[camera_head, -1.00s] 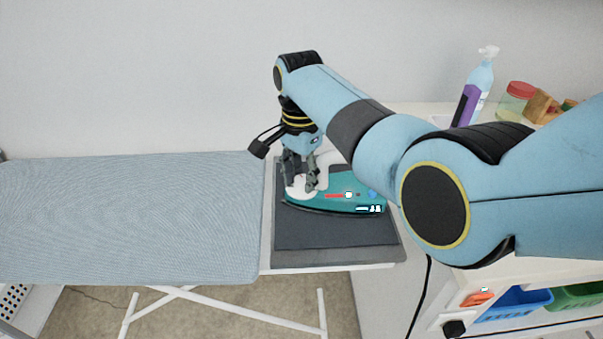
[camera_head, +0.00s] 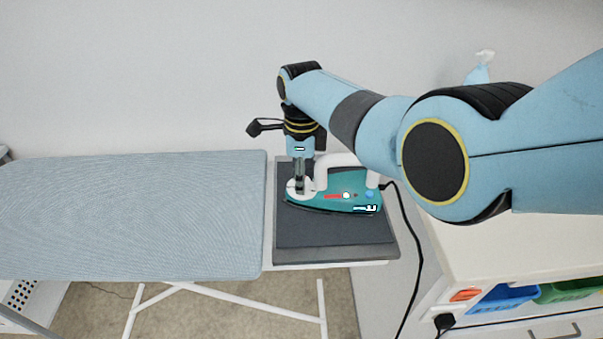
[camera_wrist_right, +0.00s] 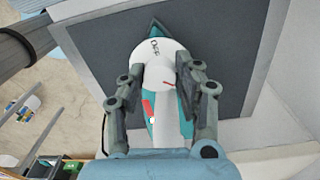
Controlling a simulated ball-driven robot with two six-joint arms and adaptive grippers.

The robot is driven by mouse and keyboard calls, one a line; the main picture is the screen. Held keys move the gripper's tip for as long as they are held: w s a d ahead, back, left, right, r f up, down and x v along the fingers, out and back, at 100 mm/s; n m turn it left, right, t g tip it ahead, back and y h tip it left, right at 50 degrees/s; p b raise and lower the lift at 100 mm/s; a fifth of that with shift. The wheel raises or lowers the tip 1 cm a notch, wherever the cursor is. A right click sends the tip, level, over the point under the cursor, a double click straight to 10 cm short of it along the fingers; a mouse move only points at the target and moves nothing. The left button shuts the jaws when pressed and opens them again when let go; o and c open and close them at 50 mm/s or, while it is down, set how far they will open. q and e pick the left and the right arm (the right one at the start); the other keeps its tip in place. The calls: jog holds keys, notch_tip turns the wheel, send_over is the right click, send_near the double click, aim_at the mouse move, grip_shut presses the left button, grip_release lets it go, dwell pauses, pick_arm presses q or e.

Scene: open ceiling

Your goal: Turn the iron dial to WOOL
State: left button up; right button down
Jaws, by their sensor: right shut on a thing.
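The teal iron (camera_head: 318,206) lies flat on the dark pad (camera_head: 318,233) at the right end of the ironing board, its tip to the left and its white handle (camera_head: 340,160) on top. My right gripper (camera_head: 299,189) points down onto the front of the iron, shut on the white round dial (camera_wrist_right: 158,72). In the right wrist view its fingers (camera_wrist_right: 179,88) stand on both sides of the dial. A thin red mark (camera_wrist_right: 170,86) shows on the dial near the right finger. My left gripper is out of view.
The blue-grey ironing board (camera_head: 130,215) stretches left and is bare. A black cord (camera_head: 414,230) runs down on the right. A white cabinet with blue (camera_head: 503,298) and green bins (camera_head: 567,290) stands at the right. A bottle (camera_head: 478,73) is mostly hidden behind my arm.

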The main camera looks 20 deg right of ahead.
jog(key=shift+m, duration=1.2)
jog(key=c, duration=0.9)
grip_release()
jog(key=shift+c, duration=0.2)
notch_tip(320, 180, up, 12)
jog(key=shift+w+d, duration=0.1)
